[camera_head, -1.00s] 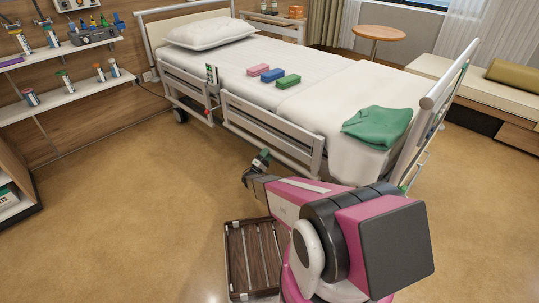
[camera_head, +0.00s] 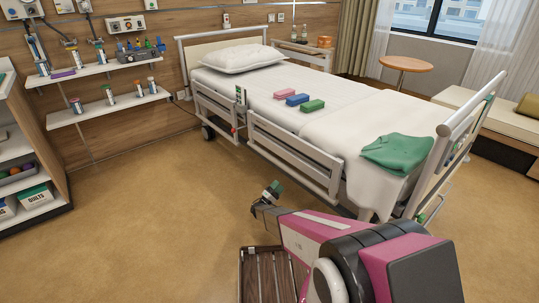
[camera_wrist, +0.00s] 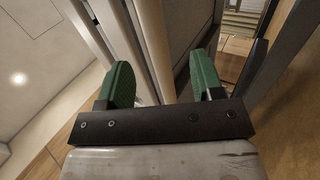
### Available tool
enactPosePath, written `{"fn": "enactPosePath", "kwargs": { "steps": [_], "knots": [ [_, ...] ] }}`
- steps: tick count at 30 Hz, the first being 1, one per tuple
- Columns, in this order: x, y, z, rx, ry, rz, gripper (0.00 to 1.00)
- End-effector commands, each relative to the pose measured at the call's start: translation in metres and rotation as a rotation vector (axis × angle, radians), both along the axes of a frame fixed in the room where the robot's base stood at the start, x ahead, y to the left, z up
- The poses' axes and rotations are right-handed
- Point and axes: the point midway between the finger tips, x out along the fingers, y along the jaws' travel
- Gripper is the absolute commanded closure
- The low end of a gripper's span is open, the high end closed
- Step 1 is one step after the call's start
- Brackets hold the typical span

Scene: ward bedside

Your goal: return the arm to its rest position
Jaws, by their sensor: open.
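My gripper (camera_head: 271,190) is at the end of my pink and white arm in the head view, above the floor in front of the bed's side rail. In the wrist view my gripper (camera_wrist: 168,85) shows two green fingertips standing wide apart, with nothing between them. My arm reaches out low over a dark slatted wooden tray (camera_head: 266,270), which it partly hides.
Wall shelves (camera_head: 110,104) hold bottles. A shelf unit (camera_head: 30,150) stands at left. The floor (camera_head: 150,210) at left is clear.

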Motion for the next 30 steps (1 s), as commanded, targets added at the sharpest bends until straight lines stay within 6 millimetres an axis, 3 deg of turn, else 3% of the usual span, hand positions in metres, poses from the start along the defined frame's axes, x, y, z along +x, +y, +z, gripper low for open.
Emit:
{"fn": "enactPosePath", "kwargs": {
  "steps": [5, 11, 15, 21, 25, 30],
  "knots": [
    [-0.008, -0.012, 0.013, 0.037, 0.019, -0.045, 0.39],
    [-0.041, -0.059, 0.056, 0.217, 0.107, -0.226, 0.39],
    [-0.073, -0.091, 0.085, 0.396, 0.190, -0.364, 0.39],
    [-0.121, -0.118, 0.113, 0.654, 0.302, -0.501, 0.39],
    [-0.158, -0.127, 0.133, 0.852, 0.376, -0.567, 0.39],
    [-0.211, -0.124, 0.159, 1.154, 0.478, -0.609, 0.39]
  ]
}}
